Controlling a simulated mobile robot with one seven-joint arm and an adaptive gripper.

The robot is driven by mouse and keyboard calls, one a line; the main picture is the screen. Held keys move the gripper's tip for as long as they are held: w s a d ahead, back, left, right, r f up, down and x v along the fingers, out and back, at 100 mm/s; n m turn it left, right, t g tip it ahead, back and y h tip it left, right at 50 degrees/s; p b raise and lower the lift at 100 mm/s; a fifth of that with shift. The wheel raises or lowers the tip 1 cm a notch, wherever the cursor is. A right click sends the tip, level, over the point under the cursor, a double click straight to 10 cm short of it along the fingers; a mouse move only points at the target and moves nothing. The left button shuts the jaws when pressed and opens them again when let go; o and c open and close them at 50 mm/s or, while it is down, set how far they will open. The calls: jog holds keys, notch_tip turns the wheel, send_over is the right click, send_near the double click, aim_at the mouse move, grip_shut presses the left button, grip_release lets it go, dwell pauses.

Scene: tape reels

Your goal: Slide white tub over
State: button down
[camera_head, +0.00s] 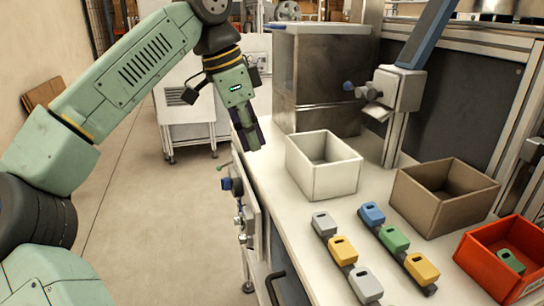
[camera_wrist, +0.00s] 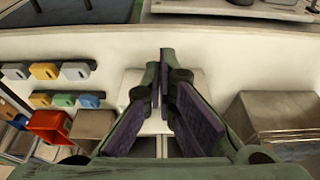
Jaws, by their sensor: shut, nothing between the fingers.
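The white tub (camera_head: 322,172) stands upright and looks empty on the pale worktop, left of the brown tub. My gripper (camera_head: 252,142) is shut and empty. It hangs just left of the white tub, near the worktop's left edge, fingers pointing down, and appears apart from it. In the wrist view my gripper (camera_wrist: 166,62) covers the middle of the picture, and the white tub (camera_wrist: 128,84) shows behind the fingers, largely hidden by them. I cannot tell the exact gap between fingers and tub wall.
A brown tub (camera_head: 432,212) and a red tub (camera_head: 484,272) holding a green piece stand to the right. Two rows of grey, yellow, blue and green tape reels (camera_head: 342,250) lie in front. A metal box (camera_head: 322,78) stands behind the white tub. Bare worktop lies between tub and reels.

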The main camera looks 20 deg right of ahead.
jog(key=x, duration=0.8)
jog(key=shift+d+f+p, duration=0.15)
jog(key=shift+f+p, duration=0.15)
jog(key=shift+p, duration=0.1)
jog(key=d+p, duration=0.1)
jog(key=d, duration=0.2)
jog(key=shift+d+f, duration=0.15)
jog(key=shift+d, duration=0.4)
jog(key=shift+w, duration=0.15)
